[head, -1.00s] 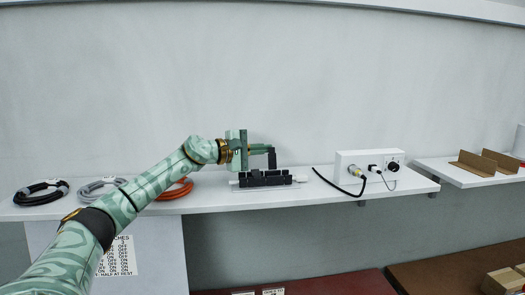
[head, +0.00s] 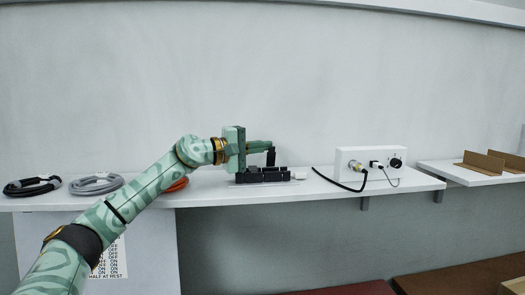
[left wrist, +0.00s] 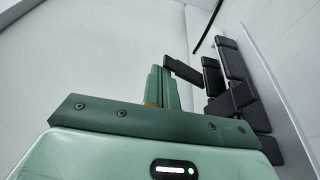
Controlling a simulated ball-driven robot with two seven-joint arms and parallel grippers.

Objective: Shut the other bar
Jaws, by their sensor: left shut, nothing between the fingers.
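A low black fixture (head: 262,176) of several blocks sits on the white shelf; it also shows at the right of the left wrist view (left wrist: 232,85). One black bar (head: 271,158) stands up at its right part. My left gripper (head: 268,146) is shut and empty, with its fingertips at the top of this upright bar. In the left wrist view the fingers (left wrist: 166,78) end close beside a black bar (left wrist: 183,72); I cannot tell whether they touch. My right gripper is not in view.
On the shelf (head: 225,199), a white box (head: 358,155) with a knob and cables stands to the right. Black (head: 32,187) and grey (head: 96,184) cable coils lie at the left. An orange coil (head: 178,185) is mostly behind my arm. The wall is close behind.

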